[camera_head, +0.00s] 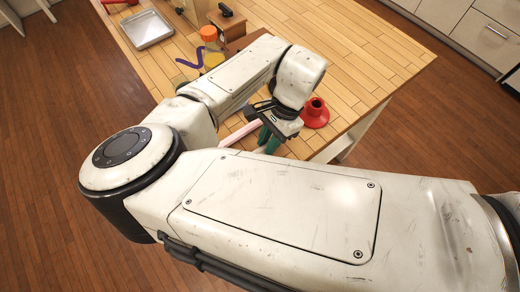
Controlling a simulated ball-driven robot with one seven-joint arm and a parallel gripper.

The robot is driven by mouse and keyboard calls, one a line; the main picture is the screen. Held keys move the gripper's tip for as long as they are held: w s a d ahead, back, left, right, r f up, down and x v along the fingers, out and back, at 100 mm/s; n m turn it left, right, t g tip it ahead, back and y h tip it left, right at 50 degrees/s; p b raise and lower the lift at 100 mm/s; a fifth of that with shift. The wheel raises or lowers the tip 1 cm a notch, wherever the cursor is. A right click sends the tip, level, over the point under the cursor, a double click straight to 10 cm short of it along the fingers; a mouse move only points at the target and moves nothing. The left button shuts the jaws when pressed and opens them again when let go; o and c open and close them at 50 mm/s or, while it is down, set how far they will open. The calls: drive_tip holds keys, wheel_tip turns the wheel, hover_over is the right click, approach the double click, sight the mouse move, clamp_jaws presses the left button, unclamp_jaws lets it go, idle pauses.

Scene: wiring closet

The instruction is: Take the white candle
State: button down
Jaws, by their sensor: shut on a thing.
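My gripper (268,140), with green fingers, is low over the near edge of the wooden table, beyond my forearm. It is shut on a pale, pinkish-white stick (239,133), which looks like the white candle. The stick slants out to the left of the fingers, and its end at the fingers is hidden by the gripper. My arm covers part of the table's near side, and I cannot tell if the stick touches the tabletop.
A red holder-like object (315,114) stands just right of my gripper. Farther back on the wooden table (345,50) are a metal tray (147,29), an orange-capped bottle (211,48), a purple curved item (190,62) and a wooden box. The table's right part is clear.

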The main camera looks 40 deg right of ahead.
drive_tip(key=shift+r, duration=0.15)
wheel_tip(320, 180, up, 5)
drive_tip(key=p, duration=0.4)
drive_tip(key=shift+p, duration=0.35)
drive_tip(key=shift+r, duration=0.7)
